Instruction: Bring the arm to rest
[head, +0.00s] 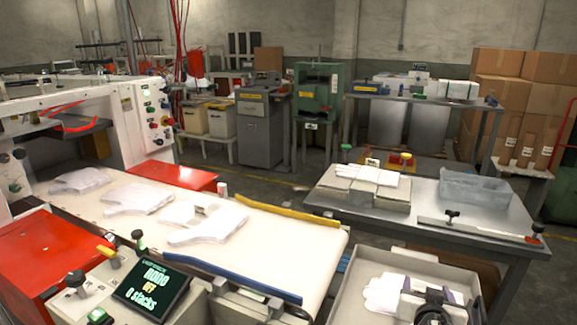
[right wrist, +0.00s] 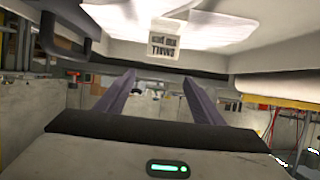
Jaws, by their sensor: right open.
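My right gripper (head: 430,291) is at the bottom right of the head view, over or in a pale grey bin (head: 352,292) that holds white gloves (head: 383,291). The dark wrist hides part of these gloves. In the right wrist view its two purple fingers (right wrist: 159,80) stand apart with nothing seen between them. Beyond them is a pale surface with a small upside-down printed label (right wrist: 163,46). Whether the fingers touch the gloves or bin I cannot tell. My left gripper is not in view.
A white conveyor belt (head: 115,222) carries several glove stacks, with a blue rail (head: 232,279) and a yellow rail (head: 287,215).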

